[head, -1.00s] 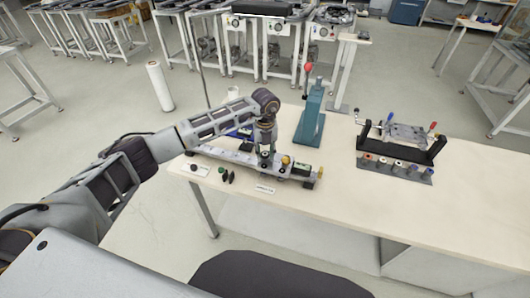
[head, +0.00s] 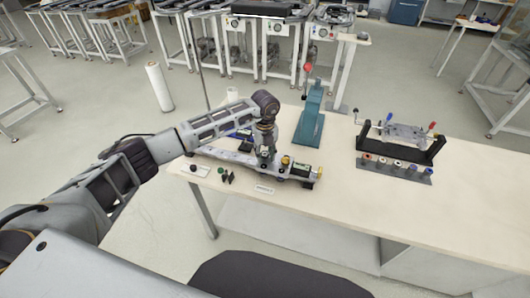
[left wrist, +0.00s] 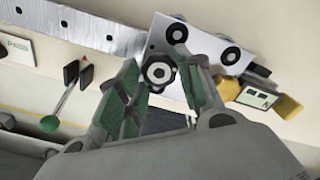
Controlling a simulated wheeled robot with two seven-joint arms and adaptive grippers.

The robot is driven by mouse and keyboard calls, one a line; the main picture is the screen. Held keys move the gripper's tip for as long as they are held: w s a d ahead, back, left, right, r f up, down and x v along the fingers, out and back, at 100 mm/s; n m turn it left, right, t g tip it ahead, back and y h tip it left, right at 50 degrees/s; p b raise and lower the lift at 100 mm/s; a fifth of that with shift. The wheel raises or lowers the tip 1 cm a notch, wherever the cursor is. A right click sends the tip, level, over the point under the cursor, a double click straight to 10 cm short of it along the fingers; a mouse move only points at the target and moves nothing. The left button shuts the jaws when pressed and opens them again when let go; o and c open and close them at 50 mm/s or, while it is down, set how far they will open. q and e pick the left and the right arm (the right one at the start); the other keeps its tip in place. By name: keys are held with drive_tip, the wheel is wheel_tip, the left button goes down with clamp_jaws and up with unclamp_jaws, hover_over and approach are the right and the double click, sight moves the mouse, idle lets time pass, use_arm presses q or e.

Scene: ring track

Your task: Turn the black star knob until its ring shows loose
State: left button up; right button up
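The black star knob (left wrist: 158,72) shows in the left wrist view, a dark lobed knob with a pale centre on the silver carriage (left wrist: 196,38). My left gripper (left wrist: 163,70) is over it, its green-padded fingers spread on either side, with the knob between the fingertips. Small gaps seem to show beside the knob; contact is not clear. I cannot make out a ring marking. In the head view my left gripper (head: 266,156) points down at the carriage and hides the knob. My right gripper is not in view.
The carriage sits on a long rail (head: 228,154) on the pale bench (head: 370,205). A yellow knob (left wrist: 287,107) and a green-ended lever (left wrist: 50,123) are nearby. A teal press (head: 309,118) stands behind; a black fixture (head: 402,148) stands right. The bench front is mostly clear.

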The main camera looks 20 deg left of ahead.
sight(265, 155)
use_arm(q)
drive_tip(key=shift+o, duration=1.3)
drive_tip(key=shift+w, duration=0.15)
wheel_tip(265, 155, up, 12)
